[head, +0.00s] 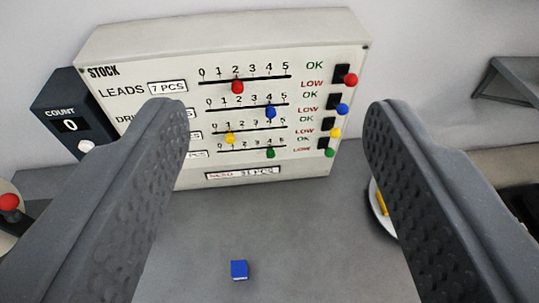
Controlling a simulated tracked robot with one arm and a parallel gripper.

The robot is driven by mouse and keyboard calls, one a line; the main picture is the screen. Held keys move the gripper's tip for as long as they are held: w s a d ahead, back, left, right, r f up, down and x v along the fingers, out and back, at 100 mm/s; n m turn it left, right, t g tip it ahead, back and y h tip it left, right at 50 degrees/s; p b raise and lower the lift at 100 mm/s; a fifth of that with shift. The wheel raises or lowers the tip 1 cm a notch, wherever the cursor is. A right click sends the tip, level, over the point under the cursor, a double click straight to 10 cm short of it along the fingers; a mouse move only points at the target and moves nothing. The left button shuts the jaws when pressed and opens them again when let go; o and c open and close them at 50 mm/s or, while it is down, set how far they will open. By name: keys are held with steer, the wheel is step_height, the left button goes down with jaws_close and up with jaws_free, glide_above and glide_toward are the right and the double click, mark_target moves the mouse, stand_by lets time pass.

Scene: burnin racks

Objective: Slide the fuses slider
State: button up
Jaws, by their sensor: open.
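A white STOCK panel (190,55) stands at the back with several slider rows, each marked 0 to 5. The red knob (237,87) of the top LEADS row is at about 2. The blue knob (270,112) is at about 4, the yellow knob (230,138) at about 1 and the green knob (270,153) at about 4. My left finger covers most of the lower row names, so I cannot tell which row is fuses. My gripper (280,112) is open and empty, its fingers on both sides of the knobs in the picture.
Coloured toggles (350,80) with OK and LOW marks line the panel's right side. A dark COUNT box (70,112) reading 0 stands at left. A blue cube (239,270) lies on the grey table (300,240). A white dish (376,205) is partly behind my right finger.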

stand_by(0.3)
steer(key=shift+c, duration=1.2)
steer(key=shift+w+f, duration=0.25)
steer(key=shift+f, duration=0.05)
steer(key=w+f+h+b, duration=0.1)
steer(key=w+f+b, duration=0.3)
steer(key=w+f, duration=0.75)
steer(key=n+t+b, duration=0.1)
steer(key=t+b, duration=0.1)
steer(key=b, duration=0.3)
glide_toward(271, 157)
steer(key=s+d+r, duration=0.2)
steer(key=s+r, duration=0.4)
steer(key=r, duration=0.4)
step_height(271, 157, down, 11)
steer(key=n+y+b, duration=0.2)
steer(key=shift+t, duration=0.3)
steer(key=shift+w+a+r+b, duration=0.1)
steer(key=shift+w+a+b, duration=0.2)
steer(key=shift+w, duration=2.05)
steer(key=shift+w+a+r+b, duration=0.1)
steer(key=shift+w+a+b, duration=0.15)
steer(key=shift+w, duration=2.1)
steer(key=shift+w+a+b, duration=0.15)
steer(key=shift+w+b, duration=0.2)
steer(key=shift+w, duration=2.05)
steer(key=shift+c, duration=0.4)
